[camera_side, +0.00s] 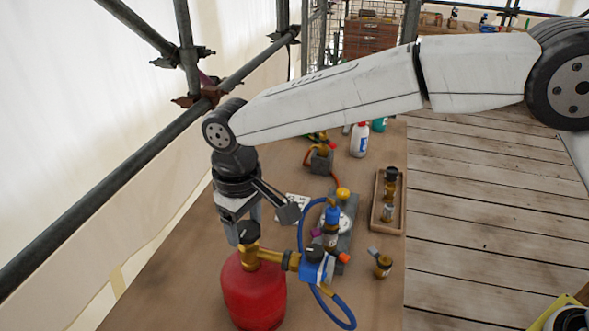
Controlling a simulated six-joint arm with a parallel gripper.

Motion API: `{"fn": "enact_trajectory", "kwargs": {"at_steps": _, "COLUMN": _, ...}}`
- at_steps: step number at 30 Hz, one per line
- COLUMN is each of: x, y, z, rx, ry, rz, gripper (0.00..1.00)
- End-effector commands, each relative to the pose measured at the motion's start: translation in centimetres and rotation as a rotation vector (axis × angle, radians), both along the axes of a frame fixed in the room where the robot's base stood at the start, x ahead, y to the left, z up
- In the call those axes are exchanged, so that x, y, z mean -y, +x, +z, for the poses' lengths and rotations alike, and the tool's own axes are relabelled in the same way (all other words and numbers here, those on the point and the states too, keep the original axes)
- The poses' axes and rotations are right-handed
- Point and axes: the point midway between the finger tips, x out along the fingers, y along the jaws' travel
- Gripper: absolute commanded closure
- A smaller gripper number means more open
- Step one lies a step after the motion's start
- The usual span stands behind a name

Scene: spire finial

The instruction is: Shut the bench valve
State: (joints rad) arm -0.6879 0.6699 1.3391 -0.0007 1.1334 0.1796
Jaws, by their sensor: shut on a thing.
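A red gas cylinder (254,294) stands upright on the bench (185,285). Its brass valve (262,256) carries a black knob (249,232) on top. My gripper (245,226) points down over the cylinder and is shut on the black knob; the fingers partly hide it. A blue regulator (317,267) is joined to the right side of the brass valve. A blue hose (305,225) loops from it. Behind it, a grey block (346,235) bears a blue and brass fitting (331,222). I cannot tell from the picture which fitting is called the bench valve.
A wooden tray (401,205) holds brass fittings to the right. A small brass part (383,266) stands nearby. A white bottle (360,140) and a grey-based fitting (321,160) stand farther back. A scaffold pole (120,172) runs along the left.

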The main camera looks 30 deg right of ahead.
Motion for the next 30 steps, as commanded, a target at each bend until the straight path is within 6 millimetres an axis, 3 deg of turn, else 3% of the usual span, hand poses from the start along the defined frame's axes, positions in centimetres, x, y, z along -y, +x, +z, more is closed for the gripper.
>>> {"fn": "enact_trajectory", "kwargs": {"at_steps": 5, "x": 0.0, "y": 0.0, "z": 0.1, "rx": 0.002, "ry": 0.002, "rz": -0.004, "gripper": 0.91}}
{"fn": "enact_trajectory", "kwargs": {"at_steps": 6, "x": 0.0, "y": 0.1, "z": 0.1, "rx": 0.002, "ry": 0.002, "rz": -0.004, "gripper": 0.26}}
{"fn": "enact_trajectory", "kwargs": {"at_steps": 9, "x": 0.0, "y": 0.0, "z": 0.1, "rx": 0.002, "ry": 0.002, "rz": -0.003, "gripper": 0.00}}
{"fn": "enact_trajectory", "kwargs": {"at_steps": 20, "x": 0.0, "y": 0.0, "z": 0.4, "rx": 0.001, "ry": 0.002, "rz": -0.001, "gripper": 0.00}}
{"fn": "enact_trajectory", "kwargs": {"at_steps": 30, "x": -0.1, "y": 0.1, "z": 3.8, "rx": 0.003, "ry": 0.004, "rz": -0.001, "gripper": 0.00}}
